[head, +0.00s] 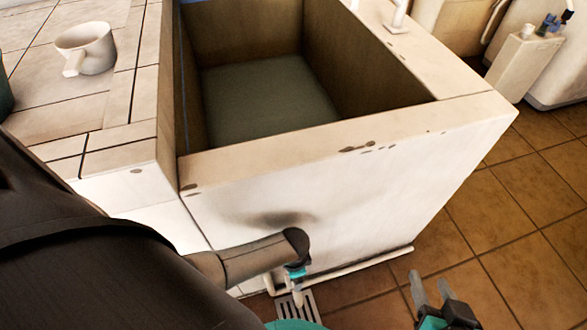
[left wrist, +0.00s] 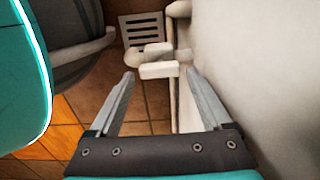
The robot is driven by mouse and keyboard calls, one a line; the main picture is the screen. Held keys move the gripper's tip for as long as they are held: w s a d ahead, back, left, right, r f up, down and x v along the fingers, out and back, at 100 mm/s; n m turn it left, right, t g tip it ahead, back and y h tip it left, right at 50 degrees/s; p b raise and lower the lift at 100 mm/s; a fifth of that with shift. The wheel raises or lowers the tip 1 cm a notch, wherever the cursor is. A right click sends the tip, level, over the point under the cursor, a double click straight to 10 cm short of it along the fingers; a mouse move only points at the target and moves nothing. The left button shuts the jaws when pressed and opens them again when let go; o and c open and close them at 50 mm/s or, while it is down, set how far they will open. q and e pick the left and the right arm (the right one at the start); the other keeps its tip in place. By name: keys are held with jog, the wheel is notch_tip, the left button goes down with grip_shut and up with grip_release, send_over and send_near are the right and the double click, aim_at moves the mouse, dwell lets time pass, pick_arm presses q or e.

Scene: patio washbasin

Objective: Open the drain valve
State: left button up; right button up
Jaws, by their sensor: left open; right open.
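The drain valve (left wrist: 159,70) is a pale fitting with a short crosswise handle, low beside the basin's white wall. In the left wrist view it lies just ahead of my left gripper (left wrist: 160,76), whose open fingers point at it, one on each side of the handle. I cannot tell whether they touch it. In the head view my left arm mostly hides the left gripper and the valve; part of the pale pipework (head: 270,284) shows below the basin (head: 340,205). My right gripper (head: 430,282) is open and empty over the floor at the bottom right.
A slotted floor drain (head: 297,303) lies below the valve and also shows in the left wrist view (left wrist: 142,27). A pale pipe (head: 375,260) runs along the basin's foot. A white mug (head: 86,48) stands on the tiled counter (head: 45,90). Brown floor tiles at right are clear.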

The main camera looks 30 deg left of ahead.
pick_arm(q)
jog(key=shift+f+b, duration=0.4)
jog(key=shift+f, duration=0.5)
pick_arm(e)
jog(key=shift+w+a+r+t+y, duration=0.2)
jog(key=shift+a+t+y, duration=0.15)
jog(key=shift+a+t, duration=0.3)
jog(key=shift+w+a+r+t+y, duration=0.2)
jog(key=shift+a+t+y, duration=0.15)
jog(key=shift+a+t, duration=0.25)
pick_arm(q)
jog(key=shift+c, duration=0.4)
